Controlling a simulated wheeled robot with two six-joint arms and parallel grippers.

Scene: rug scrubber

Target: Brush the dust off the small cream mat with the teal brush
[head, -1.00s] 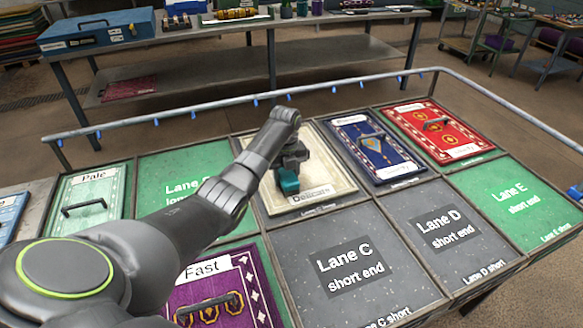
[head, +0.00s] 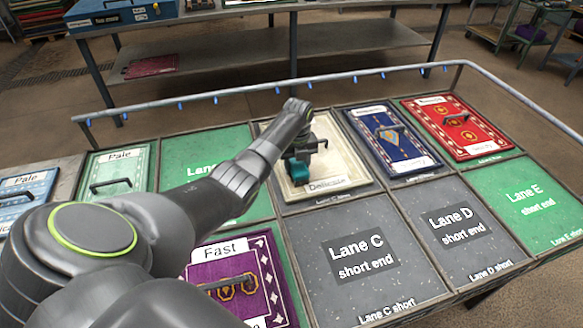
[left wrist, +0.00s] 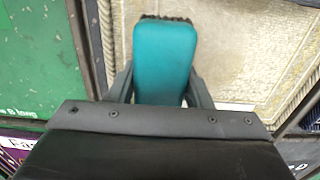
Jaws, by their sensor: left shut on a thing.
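The small cream mat (head: 343,168), with a "Delicate" label at its near edge, lies in the middle far lane of the table. It also shows in the left wrist view (left wrist: 235,55). My left gripper (head: 303,163) is shut on the teal brush (head: 299,173) over the left part of the mat. In the left wrist view the brush (left wrist: 163,60) sits between the two fingers, with dark bristles at its far end. I cannot tell whether the bristles touch the mat. A pale speckled patch shows on the mat in the wrist view. My right gripper is not in view.
A blue mat (head: 390,140) and a red mat (head: 456,124) with handles lie to the right. A purple "Fast" mat (head: 262,250) lies in front, near my left arm. A metal rail (head: 350,83) runs behind the lanes. The grey Lane C end (head: 400,220) is bare.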

